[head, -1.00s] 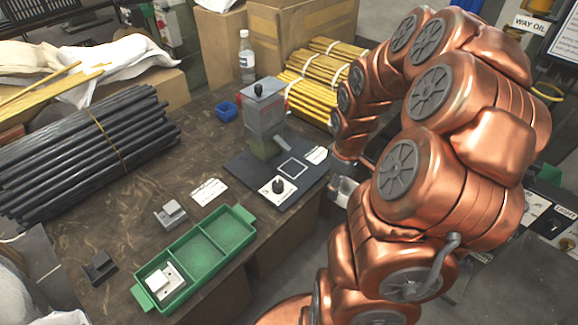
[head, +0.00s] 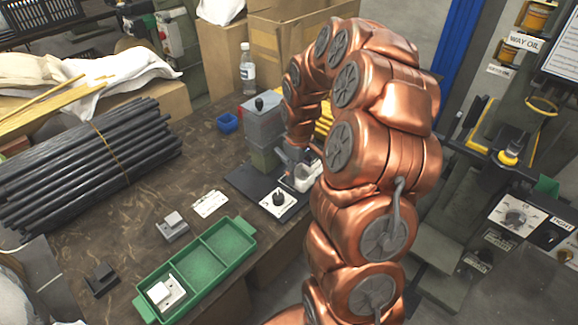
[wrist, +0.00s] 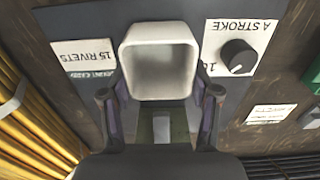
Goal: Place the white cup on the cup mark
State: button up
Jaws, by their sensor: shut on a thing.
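The white cup (wrist: 159,28), square with rounded edges, is held between the two fingers of my gripper (wrist: 160,95) in the wrist view, its open mouth facing the camera. In the head view my gripper (head: 297,168) is over the right part of the press's black base plate (head: 240,178), and the cup shows small and partly covered by my arm. The square cup mark is hidden under the cup and gripper. I cannot tell whether the cup touches the plate. The grey rivet press (head: 264,122) stands just left of my gripper.
A black stroke knob (head: 278,198) on a white card (wrist: 262,32) is beside the cup. A "15 rivets" card (wrist: 85,57) is on its other side. A green tray (head: 222,258), a grey block (head: 173,226) and a blue bin (head: 228,122) sit on the brown table.

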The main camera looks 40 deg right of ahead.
jog(key=shift+w+a, duration=0.15)
jog(key=shift+w, duration=0.55)
jog(key=shift+w+a, duration=0.15)
jog(key=shift+w, duration=0.55)
jog(key=shift+c, duration=0.4)
jog(key=shift+w+a+p, duration=0.1)
jog(key=shift+w+p, duration=0.2)
jog(key=shift+w, duration=0.05)
jog(key=shift+c, duration=1.3)
jog(key=shift+w+f, duration=0.1)
jog(key=shift+f, duration=0.05)
jog(key=shift+c, duration=0.6)
jog(key=shift+f, duration=0.2)
jog(key=o, duration=1.6)
jog(key=shift+r, duration=0.15)
